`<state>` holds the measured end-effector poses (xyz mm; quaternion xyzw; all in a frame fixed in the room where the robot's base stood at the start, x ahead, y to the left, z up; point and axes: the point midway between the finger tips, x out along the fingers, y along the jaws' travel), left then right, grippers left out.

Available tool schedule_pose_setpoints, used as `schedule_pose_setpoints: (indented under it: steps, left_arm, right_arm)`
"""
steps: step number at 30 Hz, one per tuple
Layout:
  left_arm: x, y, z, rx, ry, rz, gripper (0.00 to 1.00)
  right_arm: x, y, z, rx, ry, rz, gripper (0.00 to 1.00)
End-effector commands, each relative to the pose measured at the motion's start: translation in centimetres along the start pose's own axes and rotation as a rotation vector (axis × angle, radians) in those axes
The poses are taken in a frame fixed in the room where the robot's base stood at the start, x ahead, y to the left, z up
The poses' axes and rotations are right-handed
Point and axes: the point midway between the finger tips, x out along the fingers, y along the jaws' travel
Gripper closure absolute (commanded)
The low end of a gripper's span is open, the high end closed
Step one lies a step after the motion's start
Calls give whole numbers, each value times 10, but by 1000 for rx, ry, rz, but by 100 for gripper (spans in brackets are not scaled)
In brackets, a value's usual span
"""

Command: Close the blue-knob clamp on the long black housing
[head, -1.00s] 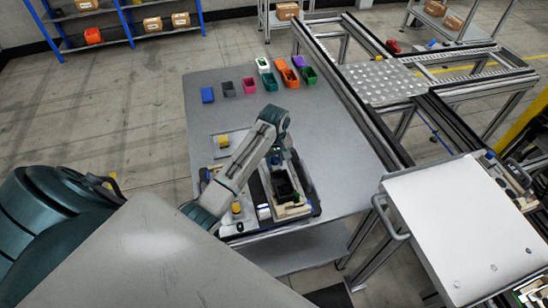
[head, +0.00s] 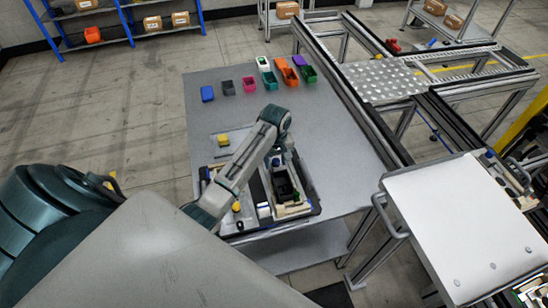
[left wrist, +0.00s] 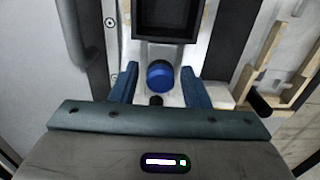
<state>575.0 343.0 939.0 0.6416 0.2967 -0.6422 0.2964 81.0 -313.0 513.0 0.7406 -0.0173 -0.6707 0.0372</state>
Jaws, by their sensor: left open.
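The blue knob (left wrist: 160,75) of the clamp shows in the left wrist view, in front of the near end of the black housing (left wrist: 166,28). My left gripper (left wrist: 158,70) is open, with one blue finger on each side of the knob. I see a gap on both sides, and nothing is gripped. Whether the clamp lever is up or down is hard to tell from above. In the head view the black housing (head: 284,184) sits in the fixture pallet, and my left gripper (head: 276,158) is over its far end, partly hidden by my arm. My right gripper is not in view.
The pallet lies on a grey table (head: 345,165). A yellow knob (head: 236,207) is left of the housing. Several coloured bins, including a blue one (head: 207,93), stand at the back. A white-topped cart (head: 465,225) and a conveyor frame (head: 365,115) are on the right.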

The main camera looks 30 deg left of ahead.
Motion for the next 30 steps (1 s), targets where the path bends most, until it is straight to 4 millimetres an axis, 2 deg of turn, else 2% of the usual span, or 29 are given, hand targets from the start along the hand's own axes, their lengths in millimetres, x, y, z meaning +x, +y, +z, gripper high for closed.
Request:
schedule_pose_setpoints:
  steps: [24, 30]
  left_arm:
    - [-66, 0, 0, 0, 2, 2, 58]
    - [-76, 0, 0, 0, 2, 1, 58]
  right_arm:
    - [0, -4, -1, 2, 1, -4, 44]
    - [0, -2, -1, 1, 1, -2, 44]
